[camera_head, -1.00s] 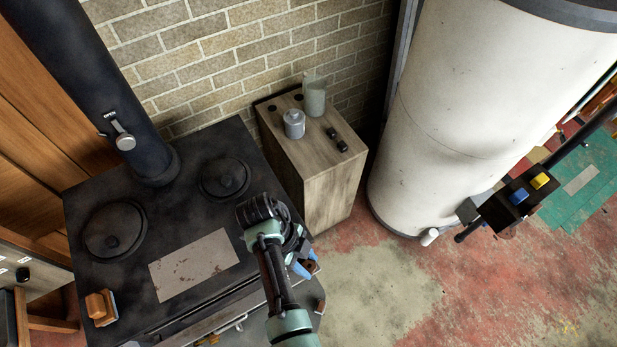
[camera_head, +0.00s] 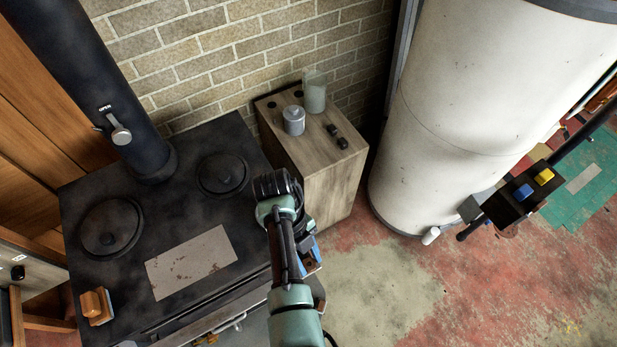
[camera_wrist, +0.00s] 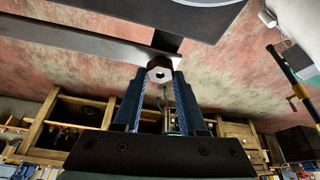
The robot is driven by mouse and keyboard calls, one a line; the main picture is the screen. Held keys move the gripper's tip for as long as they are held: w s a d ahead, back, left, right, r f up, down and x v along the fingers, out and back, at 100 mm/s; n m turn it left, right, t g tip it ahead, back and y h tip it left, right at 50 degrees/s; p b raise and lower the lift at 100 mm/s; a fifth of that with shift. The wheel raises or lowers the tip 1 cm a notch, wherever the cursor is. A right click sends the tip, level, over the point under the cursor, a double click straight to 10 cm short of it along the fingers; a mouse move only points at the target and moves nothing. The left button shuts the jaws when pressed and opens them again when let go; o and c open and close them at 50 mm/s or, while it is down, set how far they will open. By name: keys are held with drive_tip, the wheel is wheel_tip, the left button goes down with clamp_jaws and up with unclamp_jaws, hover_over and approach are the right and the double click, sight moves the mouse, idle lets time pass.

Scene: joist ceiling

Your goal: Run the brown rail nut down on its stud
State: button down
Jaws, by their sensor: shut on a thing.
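The brown rail nut (camera_wrist: 154,62) shows in the wrist view as a dark brown piece with a pale hexagonal face and a dark hole. My gripper (camera_wrist: 161,76) has its two blue fingers closed on its sides. In the head view my gripper (camera_head: 309,252) is just off the right front corner of the black stove (camera_head: 205,215), mostly covered by my arm. A brown bit shows by the fingers there. The stud cannot be made out, and I cannot tell how far the nut is on it.
A wooden cabinet (camera_head: 335,185) with a jar (camera_head: 293,120) and a beaker (camera_head: 314,92) stands behind. A white tank (camera_head: 450,120) is to the right, beside a box with blue and yellow buttons (camera_head: 520,198). A brown block (camera_head: 95,306) sits on the stove's front left corner. Open floor lies right of my arm.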

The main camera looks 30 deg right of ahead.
drive_tip(key=shift+c, duration=2)
unclamp_jaws()
drive_tip(key=s+p+v, duration=0.1)
drive_tip(key=p+v, duration=0.6)
drive_tip(key=v, duration=0.9)
drive_tip(key=shift+r+p, duration=0.35)
drive_tip(key=shift+r, duration=0.3)
drive_tip(key=shift+d, duration=0.15)
